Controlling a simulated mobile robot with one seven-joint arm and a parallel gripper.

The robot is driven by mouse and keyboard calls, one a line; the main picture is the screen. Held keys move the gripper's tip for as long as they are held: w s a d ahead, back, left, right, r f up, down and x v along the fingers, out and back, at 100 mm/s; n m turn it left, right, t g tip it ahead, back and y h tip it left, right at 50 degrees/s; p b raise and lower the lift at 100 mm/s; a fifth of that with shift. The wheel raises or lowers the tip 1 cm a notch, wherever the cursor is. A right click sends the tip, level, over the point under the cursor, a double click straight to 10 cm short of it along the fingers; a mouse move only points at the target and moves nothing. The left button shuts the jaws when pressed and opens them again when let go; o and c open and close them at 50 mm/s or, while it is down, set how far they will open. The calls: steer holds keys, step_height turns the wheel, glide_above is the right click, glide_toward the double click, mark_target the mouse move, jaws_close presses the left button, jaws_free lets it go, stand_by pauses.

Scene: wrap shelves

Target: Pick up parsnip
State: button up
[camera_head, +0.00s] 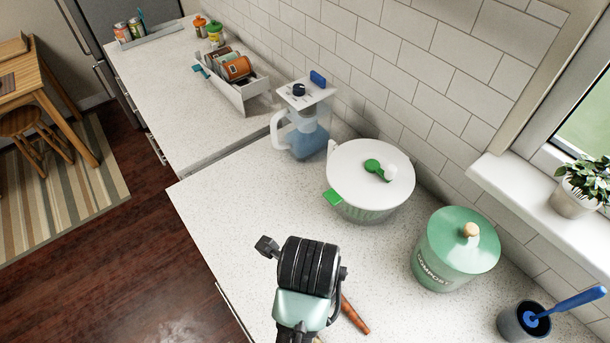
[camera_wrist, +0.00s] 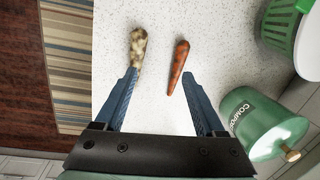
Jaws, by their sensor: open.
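The parsnip (camera_wrist: 138,48) is a pale, mottled brown and cream root lying on the speckled white counter. In the wrist view it lies ahead of the left fingertip of my gripper (camera_wrist: 159,75). My gripper is open, with nothing between its blue fingers. An orange-red carrot (camera_wrist: 178,65) lies to the right of the parsnip, apart from it, near the right fingertip. In the head view part of the carrot (camera_head: 355,318) shows beside my arm, while my arm hides most or all of the parsnip.
A green compost bin (camera_head: 450,255) stands to the right. A white-lidded green salad spinner (camera_head: 345,205) and a water pitcher (camera_head: 302,135) stand behind. A dark cup (camera_head: 520,322) with a blue brush is at lower right. The counter (camera_head: 235,195) is clear at left.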

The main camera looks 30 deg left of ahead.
steer(key=shift+m+g, duration=0.7)
steer(key=shift+g, duration=0.1)
steer(key=s+f, duration=0.1)
steer(key=f, duration=0.1)
steer(key=s+f, duration=0.1)
steer(key=f, duration=0.2)
steer(key=s+f+p, duration=0.1)
steer(key=f, duration=0.2)
steer(key=shift+s+d, duration=0.15)
steer(key=shift+s, duration=0.1)
steer(key=shift+w+f+p, duration=0.2)
steer(key=shift+f+p, duration=0.6)
steer(key=shift+f, duration=2.2)
steer(key=shift+c, duration=0.2)
jaws_close()
